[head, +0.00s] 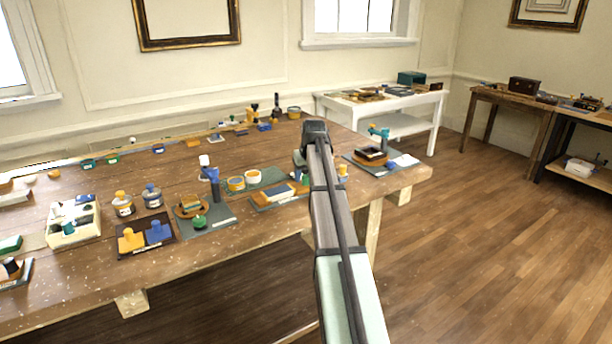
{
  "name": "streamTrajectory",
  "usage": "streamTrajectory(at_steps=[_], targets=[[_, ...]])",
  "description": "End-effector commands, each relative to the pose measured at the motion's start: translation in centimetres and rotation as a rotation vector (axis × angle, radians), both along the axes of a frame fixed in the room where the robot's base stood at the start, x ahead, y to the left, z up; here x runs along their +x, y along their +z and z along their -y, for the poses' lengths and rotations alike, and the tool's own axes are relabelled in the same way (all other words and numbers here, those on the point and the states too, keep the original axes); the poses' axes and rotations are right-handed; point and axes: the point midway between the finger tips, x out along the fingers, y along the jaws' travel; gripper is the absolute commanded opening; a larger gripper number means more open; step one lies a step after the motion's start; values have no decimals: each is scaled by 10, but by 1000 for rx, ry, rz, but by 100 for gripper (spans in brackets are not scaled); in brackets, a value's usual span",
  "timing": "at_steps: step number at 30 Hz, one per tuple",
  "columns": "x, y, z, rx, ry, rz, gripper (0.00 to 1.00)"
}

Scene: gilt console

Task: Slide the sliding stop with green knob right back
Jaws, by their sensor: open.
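A round green knob (199,222) stands at the front of a grey board (216,222) near the table's front edge, left of my arm. A small brown-and-orange piece sits just behind it, and a blue upright with a white top stands on the same board. The slide itself is too small to make out. My gripper (301,165) is over the table to the right of this board, apart from the knob. My own arm hides most of it, and its fingertips are not clear. It is open, and I see nothing held.
A dark board with an orange and a blue block (158,232) lies just left. Two jars (152,196) stand behind it. A teal device (378,138) stands right of my arm.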

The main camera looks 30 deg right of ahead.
Motion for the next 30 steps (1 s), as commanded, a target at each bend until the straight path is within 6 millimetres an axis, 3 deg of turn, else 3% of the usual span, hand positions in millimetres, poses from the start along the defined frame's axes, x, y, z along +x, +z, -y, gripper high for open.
streamTrajectory(at_steps=[6,22,30], targets=[[0,0,0,0,0,0,51],[0,0,0,0,0,0,1],[0,0,0,0,0,0,0]])
